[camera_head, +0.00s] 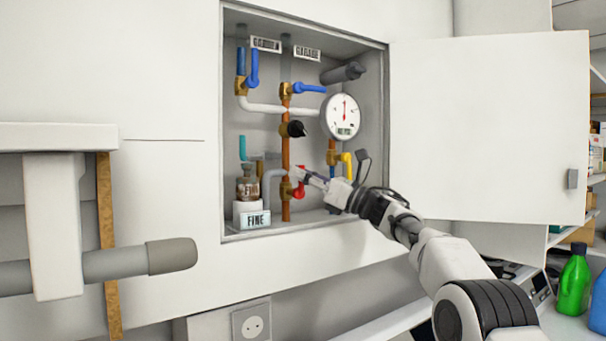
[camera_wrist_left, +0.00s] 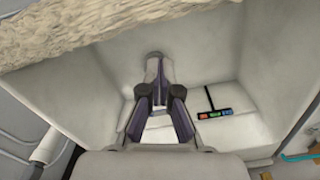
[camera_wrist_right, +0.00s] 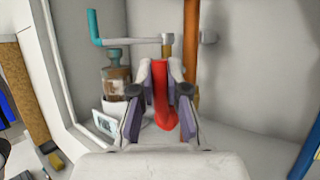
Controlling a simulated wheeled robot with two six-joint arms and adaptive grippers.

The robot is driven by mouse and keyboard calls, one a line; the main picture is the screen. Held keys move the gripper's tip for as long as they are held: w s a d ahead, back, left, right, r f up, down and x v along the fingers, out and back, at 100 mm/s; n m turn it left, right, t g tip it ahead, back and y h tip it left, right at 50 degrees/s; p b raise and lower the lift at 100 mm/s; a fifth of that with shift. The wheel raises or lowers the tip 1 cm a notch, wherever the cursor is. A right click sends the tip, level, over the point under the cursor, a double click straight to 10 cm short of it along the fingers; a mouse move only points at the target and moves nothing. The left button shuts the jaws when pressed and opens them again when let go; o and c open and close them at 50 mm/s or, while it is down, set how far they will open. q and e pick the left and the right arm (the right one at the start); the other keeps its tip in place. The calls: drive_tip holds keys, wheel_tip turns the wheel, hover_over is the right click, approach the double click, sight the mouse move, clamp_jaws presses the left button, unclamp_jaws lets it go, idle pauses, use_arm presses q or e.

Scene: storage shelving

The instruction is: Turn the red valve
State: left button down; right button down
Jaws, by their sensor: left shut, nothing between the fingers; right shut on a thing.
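The red valve (camera_head: 300,185) is on the lower part of the copper pipe inside the open wall cabinet. In the right wrist view its red handle (camera_wrist_right: 160,97) stands between my two right fingers. My right gripper (camera_head: 304,174) is shut on this handle, and its fingers (camera_wrist_right: 161,78) hide part of the handle's sides. In the left wrist view my left gripper (camera_wrist_left: 156,88) is shut and empty, beside pale surfaces away from the valve. It does not show in the head view.
Blue valves (camera_head: 310,88), a black knob (camera_head: 294,129), a gauge (camera_head: 341,116) and a yellow handle (camera_head: 347,164) surround the pipes. The cabinet door (camera_head: 480,130) is swung open to the right.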

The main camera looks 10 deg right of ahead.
drive_tip(key=shift+r, duration=0.2)
drive_tip(key=c, duration=1.2)
unclamp_jaws()
drive_tip(key=shift+o, duration=0.2)
drive_tip(key=shift+f, duration=0.1)
drive_tip(key=v, duration=1.2)
drive_tip(key=shift+a, duration=0.1)
